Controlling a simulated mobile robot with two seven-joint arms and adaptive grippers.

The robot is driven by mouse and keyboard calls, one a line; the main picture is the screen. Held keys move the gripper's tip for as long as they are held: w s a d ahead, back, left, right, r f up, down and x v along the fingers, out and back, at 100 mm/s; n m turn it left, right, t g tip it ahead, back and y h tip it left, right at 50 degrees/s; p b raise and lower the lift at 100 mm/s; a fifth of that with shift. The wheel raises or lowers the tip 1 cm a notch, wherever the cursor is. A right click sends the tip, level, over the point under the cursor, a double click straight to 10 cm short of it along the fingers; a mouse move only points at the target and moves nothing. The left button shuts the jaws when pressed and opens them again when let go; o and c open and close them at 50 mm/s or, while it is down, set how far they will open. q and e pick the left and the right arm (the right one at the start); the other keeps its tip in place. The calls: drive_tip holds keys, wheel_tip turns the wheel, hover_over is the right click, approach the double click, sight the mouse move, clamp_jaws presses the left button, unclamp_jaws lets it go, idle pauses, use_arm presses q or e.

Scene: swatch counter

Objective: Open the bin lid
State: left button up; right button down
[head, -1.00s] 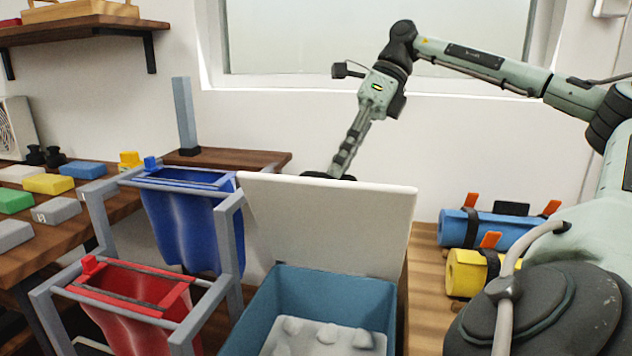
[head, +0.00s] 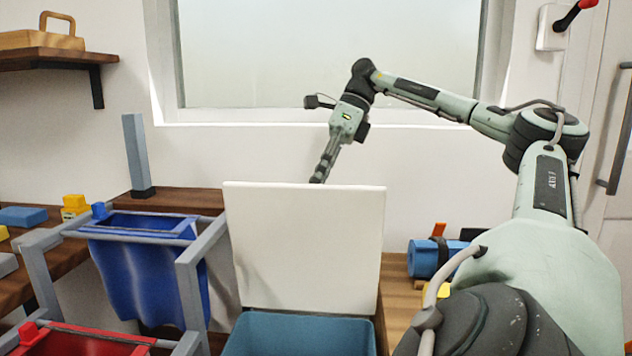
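The bin (head: 300,335) is blue-teal and stands at the bottom centre of the head view; only its upper part shows. Its white lid (head: 303,245) stands up, raised at the back of the bin, so the bin's top is uncovered. My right arm comes in from the right and reaches behind the lid. The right gripper (head: 322,170) points down behind the lid's top edge; its fingertips are hidden by the lid or too small to read. Whether it touches the lid cannot be told. My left gripper is not in view.
A blue bag (head: 150,275) and a red bag (head: 80,343) hang in grey frames left of the bin. A grey post (head: 138,155) stands on a wooden surface behind. A blue roll (head: 425,258) lies right of the bin. A window and door are behind.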

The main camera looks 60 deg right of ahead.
drive_tip(key=shift+f, duration=0.65)
drive_tip(key=c, duration=1.9)
unclamp_jaws()
drive_tip(key=shift+c, duration=0.2)
drive_tip(key=o, duration=0.4)
drive_tip(key=shift+w+d+f, duration=0.15)
drive_tip(key=shift+w+d, duration=0.05)
drive_tip(key=shift+s+r, duration=0.1)
drive_tip(key=shift+r, duration=0.15)
drive_tip(key=shift+r, duration=0.1)
drive_tip(key=shift+v, duration=5.9)
